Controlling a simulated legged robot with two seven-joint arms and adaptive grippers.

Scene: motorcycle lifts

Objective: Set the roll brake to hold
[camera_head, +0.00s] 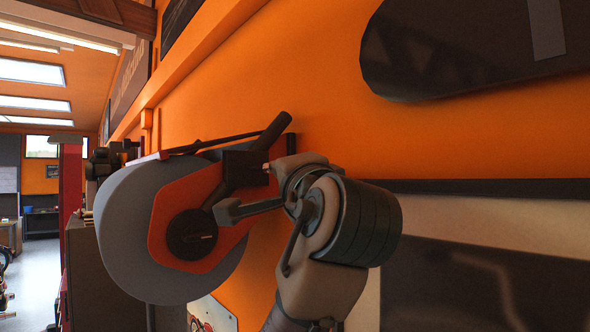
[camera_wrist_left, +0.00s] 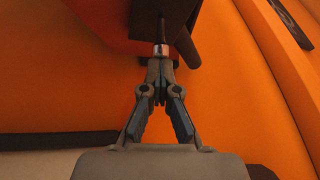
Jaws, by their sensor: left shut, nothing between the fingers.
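The roll holder's orange side plate (camera_head: 168,215) stands beside a large grey roll (camera_head: 125,240) against the orange wall.
The orange wall (camera_head: 290,70) is close behind the holder. A dark rounded panel (camera_head: 440,60) hangs at upper right, and a dark-edged board (camera_head: 480,187) is at lower right. A cabinet (camera_head: 88,275) stands at left, with open floor (camera_head: 38,280) farther off.

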